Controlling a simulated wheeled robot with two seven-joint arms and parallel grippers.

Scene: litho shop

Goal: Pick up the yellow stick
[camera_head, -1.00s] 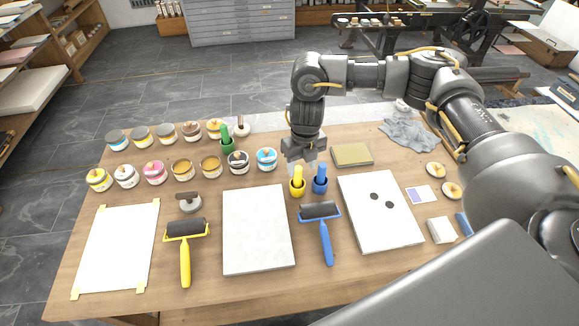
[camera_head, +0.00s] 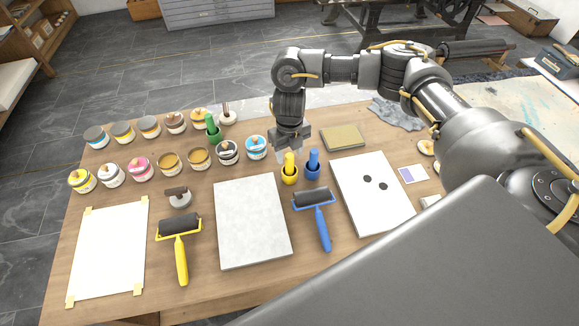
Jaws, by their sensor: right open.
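The yellow stick (camera_head: 290,163) stands upright in a small yellow cup (camera_head: 290,177) near the middle of the wooden table. A blue stick (camera_head: 313,160) in a blue cup stands close to its right. My right gripper (camera_head: 287,150) is open, pointing down, just behind and above the top of the yellow stick. I cannot tell whether its fingers touch the stick; nothing shows held between them. My left gripper is out of view.
Several ink jars stand in rows at the left back, with a green stick (camera_head: 212,127) in a green cup among them. A yellow roller (camera_head: 180,245), a grey slab (camera_head: 252,222), a blue roller (camera_head: 319,215) and a white slab (camera_head: 372,200) lie in front.

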